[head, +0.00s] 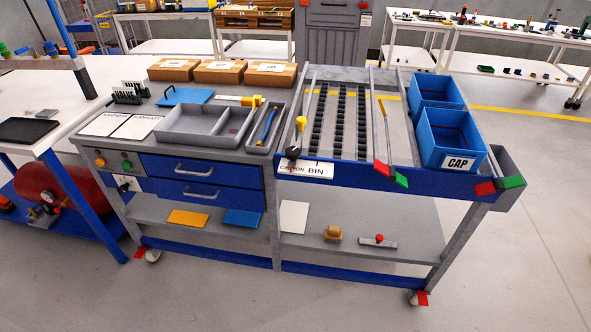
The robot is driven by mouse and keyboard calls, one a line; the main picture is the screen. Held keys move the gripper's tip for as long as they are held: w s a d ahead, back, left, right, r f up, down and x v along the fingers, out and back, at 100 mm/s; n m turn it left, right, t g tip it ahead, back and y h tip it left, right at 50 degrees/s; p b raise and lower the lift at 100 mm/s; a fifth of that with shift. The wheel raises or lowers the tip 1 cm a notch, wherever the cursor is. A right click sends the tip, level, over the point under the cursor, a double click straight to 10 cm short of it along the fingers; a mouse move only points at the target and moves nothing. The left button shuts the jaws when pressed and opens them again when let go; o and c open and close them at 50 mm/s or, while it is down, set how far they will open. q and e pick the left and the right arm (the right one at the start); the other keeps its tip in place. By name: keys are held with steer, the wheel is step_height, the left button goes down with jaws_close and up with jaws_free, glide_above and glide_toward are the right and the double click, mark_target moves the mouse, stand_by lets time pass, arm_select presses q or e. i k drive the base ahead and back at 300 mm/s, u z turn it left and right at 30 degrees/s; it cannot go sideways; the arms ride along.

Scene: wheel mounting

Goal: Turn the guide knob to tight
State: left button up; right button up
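A small dark knob (293,153) sits at the front left of the roller lane on the workbench, beside the white carton bin label (318,170). It looks like the guide knob, but its setting is too small to read. A yellow-tipped piece (300,123) stands just behind it on the left guide rail. The right guide rail (386,135) also has a yellow end at its far part. Neither of my grippers is in view.
Two blue bins (450,155) stand right of the lane. A grey divided tray (190,128) and cartons (220,72) are on the bench's left part. A white table (25,120) with a blue post stands at left. The floor in front is clear.

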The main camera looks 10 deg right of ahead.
mark_target(293, 153)
steer(key=k, duration=0.85)
steer(key=u, duration=0.8)
steer(key=i, duration=1.95)
steer(key=z, duration=0.9)
